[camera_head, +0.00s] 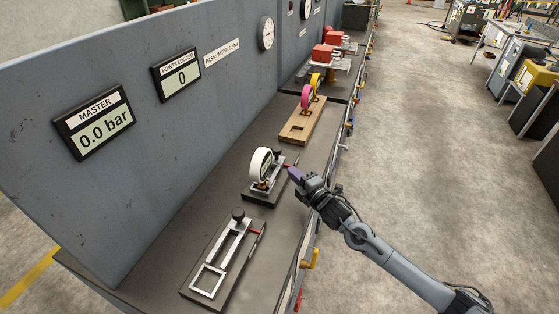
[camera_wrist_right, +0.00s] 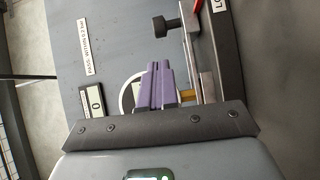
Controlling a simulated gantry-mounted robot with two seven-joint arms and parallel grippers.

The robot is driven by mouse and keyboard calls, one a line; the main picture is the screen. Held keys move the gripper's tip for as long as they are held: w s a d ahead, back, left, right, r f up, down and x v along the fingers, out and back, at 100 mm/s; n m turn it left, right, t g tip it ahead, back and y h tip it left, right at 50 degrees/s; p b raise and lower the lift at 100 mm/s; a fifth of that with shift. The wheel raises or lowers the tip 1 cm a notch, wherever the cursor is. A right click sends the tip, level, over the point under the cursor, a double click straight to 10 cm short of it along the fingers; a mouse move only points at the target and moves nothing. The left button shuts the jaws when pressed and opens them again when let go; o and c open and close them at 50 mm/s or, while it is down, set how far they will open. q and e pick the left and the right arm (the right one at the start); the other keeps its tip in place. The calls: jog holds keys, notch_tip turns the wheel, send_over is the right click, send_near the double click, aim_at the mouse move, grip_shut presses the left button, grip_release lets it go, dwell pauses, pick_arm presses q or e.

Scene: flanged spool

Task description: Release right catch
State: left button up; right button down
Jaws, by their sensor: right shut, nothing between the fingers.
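My right gripper (camera_head: 291,173) reaches in from the right in the head view. Its purple fingers are closed together and hold nothing. They are at the right side of the middle fixture (camera_head: 262,196), which carries a white round gauge (camera_head: 260,163) and a black knob (camera_head: 277,152). A red lever, apparently a catch, shows partly beside the fingertips; contact cannot be told. In the right wrist view the purple fingers (camera_wrist_right: 160,85) hide part of the gauge (camera_wrist_right: 127,97). The black knob (camera_wrist_right: 165,27) and red lever (camera_wrist_right: 197,5) lie beyond them. My left gripper is not in view.
An empty fixture (camera_head: 222,258) with a black knob and red lever stands nearer on the bench. A wooden stand (camera_head: 302,124) with pink and yellow round items is farther back. A grey panel (camera_head: 130,180) walls the left.

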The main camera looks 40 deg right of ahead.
aim_at(279, 168)
jog(key=w, duration=0.2)
jog(key=w+b, duration=0.1)
jog(key=w, duration=0.2)
jog(key=w+d, duration=0.1)
jog(key=w, duration=0.1)
jog(key=shift+w+f, duration=0.1)
jog(key=shift+w, duration=0.25)
jog(key=shift+w+b, duration=0.35)
jog(key=shift+w, duration=0.2)
